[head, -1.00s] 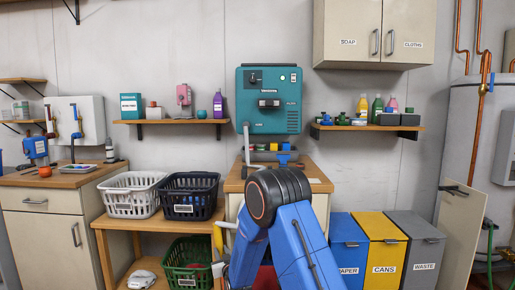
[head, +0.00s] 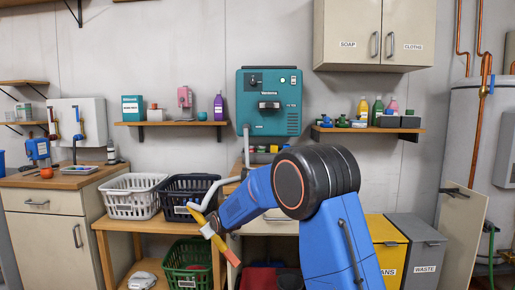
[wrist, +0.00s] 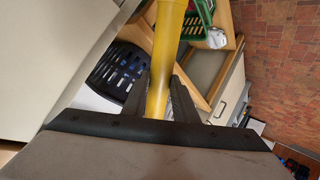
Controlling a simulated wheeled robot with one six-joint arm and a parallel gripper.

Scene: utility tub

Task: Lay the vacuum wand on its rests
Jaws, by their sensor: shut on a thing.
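The vacuum wand (head: 207,229) is a yellow tube with an orange-red lower end, tilted down to the right in the head view. A grey hose (head: 211,187) runs from its upper end towards the teal wall unit (head: 268,100). My gripper (wrist: 158,95) is shut on the wand, with one dark finger on each side of the yellow tube (wrist: 167,50). The wand is held up in front of the wooden side table. I cannot make out the rests; my arm hides part of the counter below the teal unit.
A white basket (head: 133,196) and a black basket (head: 188,194) stand on the side table (head: 120,224), close to the wand. A green crate (head: 187,263) is below. Yellow (head: 388,240) and grey (head: 415,240) bins stand at the right, partly behind my arm.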

